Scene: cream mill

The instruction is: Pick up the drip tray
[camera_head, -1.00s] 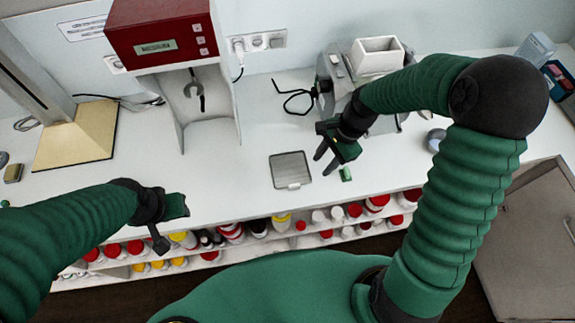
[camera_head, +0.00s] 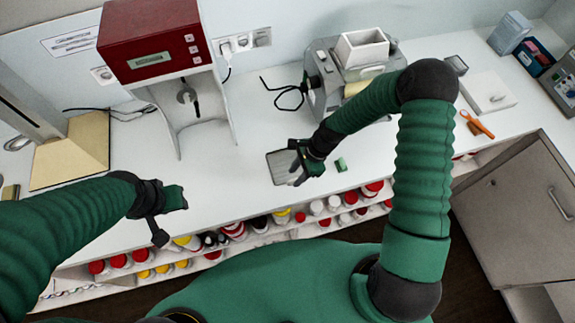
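The drip tray (camera_head: 279,170) is a small grey square plate lying flat on the white counter, near its front edge. My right gripper (camera_head: 294,172) is at the tray's right side, with its dark fingers over or beside that edge. The fingers look spread, and they hide the tray's right part. I cannot tell whether they touch it. My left gripper (camera_head: 172,218) is open and empty above the counter's front edge, left of the tray.
A red-topped machine (camera_head: 155,40) stands at the back, and a grey mill (camera_head: 355,75) stands behind my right forearm. A small green block (camera_head: 341,165) lies right of the tray. Bottles (camera_head: 283,215) fill the shelf below. The counter left of the tray is clear.

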